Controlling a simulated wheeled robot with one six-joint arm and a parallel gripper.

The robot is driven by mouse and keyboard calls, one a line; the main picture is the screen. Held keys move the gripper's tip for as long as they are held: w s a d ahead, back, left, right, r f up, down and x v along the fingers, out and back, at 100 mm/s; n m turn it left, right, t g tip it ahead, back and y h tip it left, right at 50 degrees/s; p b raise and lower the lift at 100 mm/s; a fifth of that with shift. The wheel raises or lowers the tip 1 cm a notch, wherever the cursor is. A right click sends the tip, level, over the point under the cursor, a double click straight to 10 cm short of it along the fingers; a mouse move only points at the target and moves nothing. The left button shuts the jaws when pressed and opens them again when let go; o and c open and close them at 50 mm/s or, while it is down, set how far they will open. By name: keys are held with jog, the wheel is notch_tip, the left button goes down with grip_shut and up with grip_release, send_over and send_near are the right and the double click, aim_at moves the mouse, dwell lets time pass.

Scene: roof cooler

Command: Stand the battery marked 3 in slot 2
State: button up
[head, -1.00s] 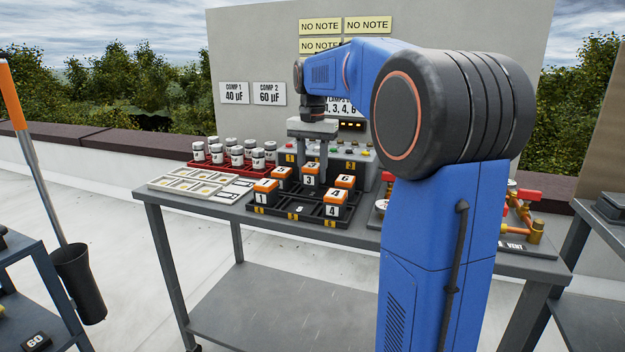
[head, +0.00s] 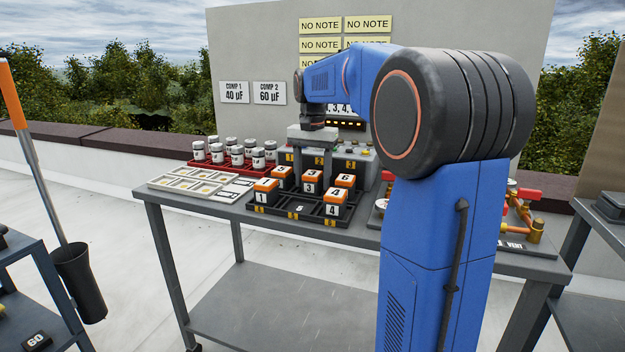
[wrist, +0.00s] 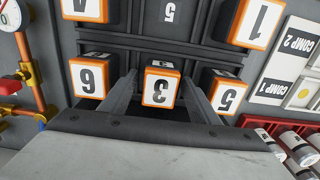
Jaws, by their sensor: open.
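The battery marked 3 (head: 310,183), a white block with an orange top, stands in the middle of the back row of the black rack (head: 283,214). It shows upside down in the wrist view (wrist: 160,88). My gripper (head: 314,160) is open and points down over it. In the wrist view its two fingers (wrist: 163,98) lie either side of the battery, with gaps visible; I cannot tell how deep they reach. Yellow number tags mark the rack's front edge and the grey unit (head: 357,154) behind.
Batteries 5 (head: 282,178) and 6 (head: 345,186) flank battery 3. Batteries 1 (head: 263,192) and 4 (head: 333,205) stand in front, with an empty bay between them. White cans in a red tray (head: 205,173) stand left; red-handled valves (head: 530,194) stand right.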

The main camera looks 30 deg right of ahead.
aim_at(313, 173)
notch_tip(313, 173, up, 12)
dwell(0.5)
dwell(0.5)
